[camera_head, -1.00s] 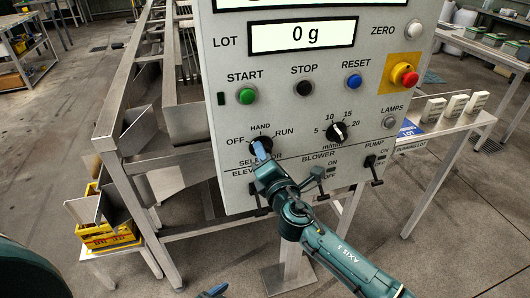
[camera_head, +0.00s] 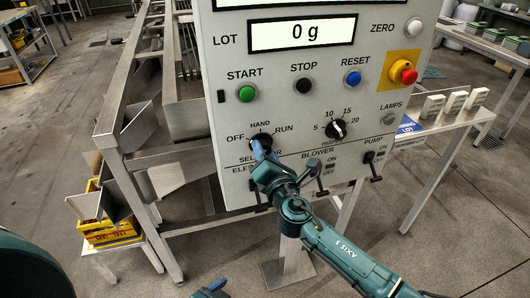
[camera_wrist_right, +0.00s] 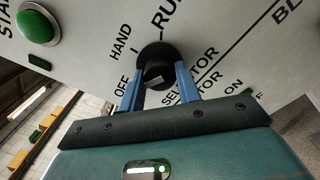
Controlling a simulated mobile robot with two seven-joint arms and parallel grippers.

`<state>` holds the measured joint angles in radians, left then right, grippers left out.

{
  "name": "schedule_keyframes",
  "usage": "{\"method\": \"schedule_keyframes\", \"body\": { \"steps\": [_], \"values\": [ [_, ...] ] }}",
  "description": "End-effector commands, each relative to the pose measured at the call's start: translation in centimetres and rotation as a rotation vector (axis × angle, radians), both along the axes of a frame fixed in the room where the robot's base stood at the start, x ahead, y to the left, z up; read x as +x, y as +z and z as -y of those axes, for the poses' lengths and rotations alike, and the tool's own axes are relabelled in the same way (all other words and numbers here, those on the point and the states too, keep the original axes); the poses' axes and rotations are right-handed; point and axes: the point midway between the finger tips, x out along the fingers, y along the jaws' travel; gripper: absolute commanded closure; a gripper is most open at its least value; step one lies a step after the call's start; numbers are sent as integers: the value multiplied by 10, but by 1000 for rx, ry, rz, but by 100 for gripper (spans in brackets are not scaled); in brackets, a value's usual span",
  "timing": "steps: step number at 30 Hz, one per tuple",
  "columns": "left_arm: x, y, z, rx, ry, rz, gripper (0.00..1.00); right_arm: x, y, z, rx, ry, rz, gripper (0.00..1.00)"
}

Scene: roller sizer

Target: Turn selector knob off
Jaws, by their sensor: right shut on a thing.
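The black selector knob (camera_head: 262,140) is on the grey control panel, among the labels OFF, HAND and RUN. My right gripper (camera_head: 259,150) reaches up to it from below. In the right wrist view, its two blue fingers (camera_wrist_right: 157,88) lie on either side of the knob (camera_wrist_right: 155,62) and are shut on it. A small pale strip shows on the knob's near side; I cannot tell which label the knob points to. My left gripper (camera_head: 212,289) shows only as a blue tip at the bottom edge, away from the panel.
Green START (camera_head: 247,93), black STOP (camera_head: 303,86) and blue RESET (camera_head: 353,80) buttons sit above the knob. The speed knob (camera_head: 336,129) is to its right. A red emergency button (camera_head: 403,72) is farther right. Elevator, blower and pump levers (camera_head: 372,166) stick out below.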

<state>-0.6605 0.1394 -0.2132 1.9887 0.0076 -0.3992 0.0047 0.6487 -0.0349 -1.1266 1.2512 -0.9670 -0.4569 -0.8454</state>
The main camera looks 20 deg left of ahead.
Motion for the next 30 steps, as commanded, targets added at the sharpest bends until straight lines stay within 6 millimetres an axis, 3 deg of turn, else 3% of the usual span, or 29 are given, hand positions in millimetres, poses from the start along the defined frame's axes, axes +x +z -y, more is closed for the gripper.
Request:
{"method": "schedule_keyframes", "body": {
  "steps": [9, 19, 23, 30],
  "values": [
    [2, 3, 0, -2, 0, 8, 23, 0, -1, 0, -2, -1, 1, 45],
    [1, 4, 0, -2, 0, 8, 23, -5, 0, 4, 0, 0, 0, 45],
    [1, 6, 0, -1, 1, 5, 23, -19, 0, 13, 0, -1, -1, 45],
    [-2, 1, -1, 4, 1, -8, 23, -61, -2, 42, -2, 0, -2, 45]
  ]
}}
